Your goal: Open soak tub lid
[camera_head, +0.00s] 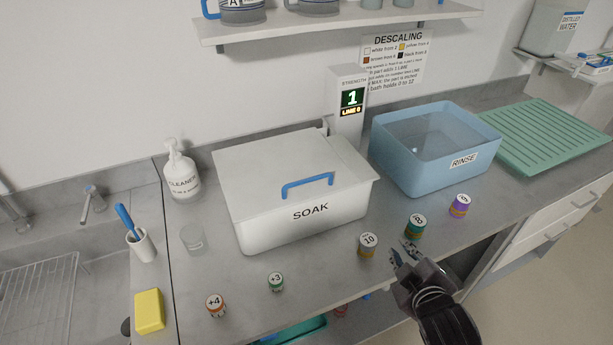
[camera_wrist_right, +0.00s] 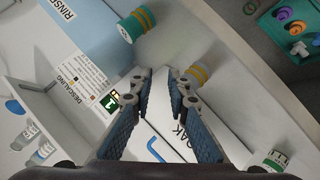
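The soak tub (camera_head: 305,218) is a white box labelled SOAK in the middle of the counter. Its white lid (camera_head: 270,160) lies shut on top, with a blue bar handle (camera_head: 307,184) near the front edge. My right gripper (camera_head: 401,251) is open and empty, in front and to the right of the tub, apart from the handle and close to small jars. In the right wrist view the fingers (camera_wrist_right: 165,82) stand apart, and part of the tub (camera_wrist_right: 235,118) and the blue handle (camera_wrist_right: 154,149) show beyond them. My left gripper is not in view.
Small labelled jars stand along the counter front, including a brown one (camera_head: 367,246), a green one (camera_head: 415,227) and a purple one (camera_head: 460,206). A blue RINSE tub (camera_head: 405,168) stands right of the soak tub. A display post (camera_head: 349,110) reading 1 stands behind.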

